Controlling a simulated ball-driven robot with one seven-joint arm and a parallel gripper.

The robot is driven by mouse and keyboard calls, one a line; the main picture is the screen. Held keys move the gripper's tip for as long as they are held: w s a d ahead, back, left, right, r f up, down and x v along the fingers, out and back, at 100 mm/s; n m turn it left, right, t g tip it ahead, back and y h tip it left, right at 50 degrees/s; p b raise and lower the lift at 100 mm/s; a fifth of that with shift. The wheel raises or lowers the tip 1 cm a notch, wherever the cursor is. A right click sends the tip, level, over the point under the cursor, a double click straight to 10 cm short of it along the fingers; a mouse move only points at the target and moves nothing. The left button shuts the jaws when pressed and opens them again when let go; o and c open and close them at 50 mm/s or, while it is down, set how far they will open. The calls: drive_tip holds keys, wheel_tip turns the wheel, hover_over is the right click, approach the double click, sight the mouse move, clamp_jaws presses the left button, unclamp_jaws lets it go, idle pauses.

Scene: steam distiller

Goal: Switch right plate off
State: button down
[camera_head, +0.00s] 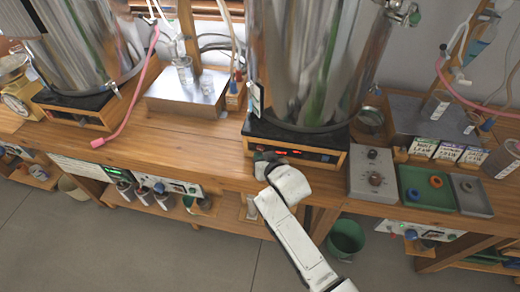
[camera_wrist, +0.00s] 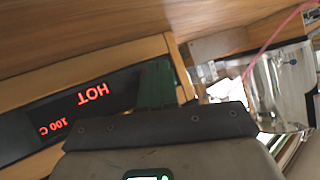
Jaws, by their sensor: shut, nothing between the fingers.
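The right plate (camera_head: 300,141) is a black hot plate in a wooden frame under the right steel vessel (camera_head: 310,65). Red lights show on its front panel. In the wrist view the panel's display (camera_wrist: 80,108) appears upside down and reads HOT and 100 C in red. My gripper (camera_head: 264,158) is shut and empty at the left end of that panel and covers part of it. A dark greenish part (camera_wrist: 157,84) stands at the panel's end in the wrist view; I cannot tell what it is. No switch can be made out, nor whether the gripper touches the panel.
A second vessel (camera_head: 85,45) stands on the left plate (camera_head: 80,113). A grey knob box (camera_head: 374,175) and a green tray (camera_head: 426,187) sit right of my gripper. A pink hose (camera_head: 137,95) lies left. The bench top between the plates is mostly clear.

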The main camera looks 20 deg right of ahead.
drive_tip(key=shift+s+a, duration=0.85)
drive_tip(key=shift+s, duration=0.35)
drive_tip(key=shift+s+a, duration=0.85)
drive_tip(key=shift+s, duration=0.3)
